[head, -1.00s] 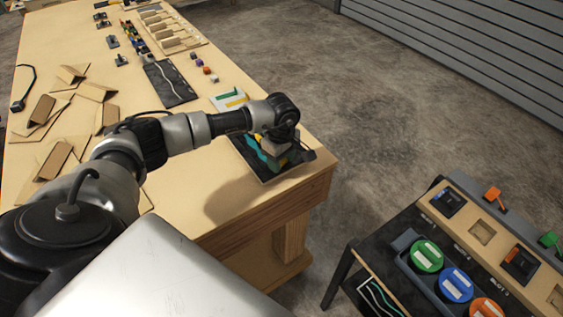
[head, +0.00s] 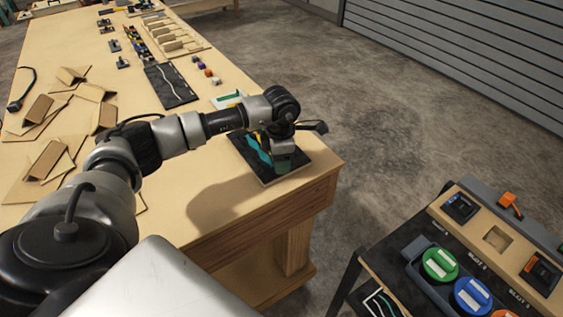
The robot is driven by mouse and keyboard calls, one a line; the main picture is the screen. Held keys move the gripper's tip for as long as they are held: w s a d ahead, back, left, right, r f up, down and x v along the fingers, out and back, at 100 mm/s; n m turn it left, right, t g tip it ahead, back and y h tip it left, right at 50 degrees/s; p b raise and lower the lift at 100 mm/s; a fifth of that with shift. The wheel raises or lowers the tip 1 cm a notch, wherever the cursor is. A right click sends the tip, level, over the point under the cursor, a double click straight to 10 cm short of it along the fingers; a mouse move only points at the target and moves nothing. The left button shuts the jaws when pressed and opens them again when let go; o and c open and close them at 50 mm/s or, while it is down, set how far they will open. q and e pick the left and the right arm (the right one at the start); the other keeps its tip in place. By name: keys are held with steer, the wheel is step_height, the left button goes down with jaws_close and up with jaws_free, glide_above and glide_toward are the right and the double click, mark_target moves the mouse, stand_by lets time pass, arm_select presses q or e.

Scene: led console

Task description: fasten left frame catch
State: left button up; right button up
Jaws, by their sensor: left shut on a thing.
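A dark framed panel (head: 308,165) with a wavy teal strip (head: 257,150) lies flat near the table's right corner. My left gripper (head: 284,160) points down over the panel's right part and is shut on a small dark green thing (head: 289,168) at the panel. Its jaws and wrist hide most of that thing, and I cannot tell whether it is the left frame catch. No frame catch can be clearly picked out. My right gripper is not in view.
The wooden table (head: 215,205) is bare in front of the panel. Cardboard pieces (head: 45,160) lie at left, and a dark board (head: 172,85) lies farther back. A console (head: 500,240) with coloured round lids stands at lower right, across a floor gap.

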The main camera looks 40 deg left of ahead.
arm_select(q)
steer(key=shift+s+a+n+b, duration=0.15)
steer(key=shift+n+b, duration=0.5)
steer(key=shift+n, duration=1.55)
steer(key=o, duration=0.9)
steer(key=shift+r+b, duration=1.15)
steer(key=shift+r, duration=4.3)
steer(key=shift+f, duration=0.1)
